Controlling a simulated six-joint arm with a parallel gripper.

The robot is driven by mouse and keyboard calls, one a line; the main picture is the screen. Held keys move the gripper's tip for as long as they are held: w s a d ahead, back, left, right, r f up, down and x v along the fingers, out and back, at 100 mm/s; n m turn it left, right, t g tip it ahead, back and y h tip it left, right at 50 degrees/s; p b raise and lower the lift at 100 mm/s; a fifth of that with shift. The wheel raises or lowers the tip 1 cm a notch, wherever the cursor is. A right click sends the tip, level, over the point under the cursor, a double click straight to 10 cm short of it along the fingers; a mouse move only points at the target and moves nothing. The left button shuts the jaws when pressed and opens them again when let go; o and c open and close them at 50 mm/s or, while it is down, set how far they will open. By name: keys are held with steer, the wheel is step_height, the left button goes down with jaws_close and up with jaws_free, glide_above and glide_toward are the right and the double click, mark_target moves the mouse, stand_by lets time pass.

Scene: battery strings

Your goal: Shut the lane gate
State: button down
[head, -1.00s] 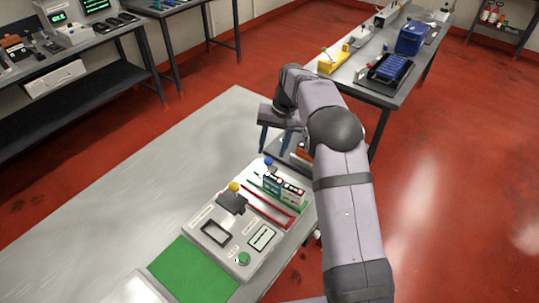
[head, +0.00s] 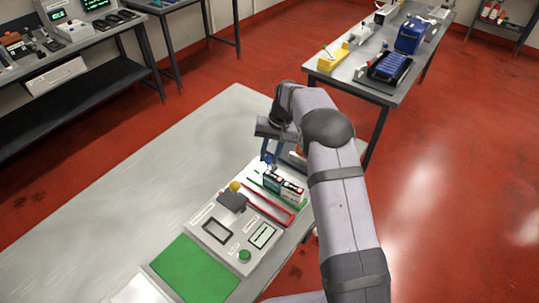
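The grey test panel (head: 207,245) lies on the pale bench. At its far end are a blue-knobbed lever (head: 266,163), which I take to be the lane gate's handle, and green rails. Two upright battery-like blocks, one green-and-dark (head: 272,180) and one pale with a dark top (head: 293,192), stand beside the rails. My gripper (head: 271,153) points down at the blue knob, its fingers close to or around it. The fingers partly hide the knob, so contact and grip are unclear. My arm hides what lies to the right.
A yellow-knobbed lever with a dark block (head: 233,199), a red-railed lane (head: 268,208) and a green button (head: 244,256) are nearer on the panel. A green mat (head: 193,270) lies at the front. The bench's left side (head: 130,200) is clear.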

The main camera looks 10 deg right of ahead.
steer(key=shift+s+a+b, duration=0.35)
steer(key=shift+s+a, duration=0.55)
steer(key=c, duration=1.5)
jaws_free()
steer(key=shift+a, duration=0.1)
steer(key=shift+o, duration=0.2)
steer(key=shift+r, duration=0.15)
step_height(320, 180, up, 7)
steer(key=d+b, duration=0.1)
steer(key=b, duration=0.1)
steer(key=shift+s+d+b, duration=0.15)
steer(key=shift+d+b, duration=0.1)
steer(key=shift+b, duration=0.05)
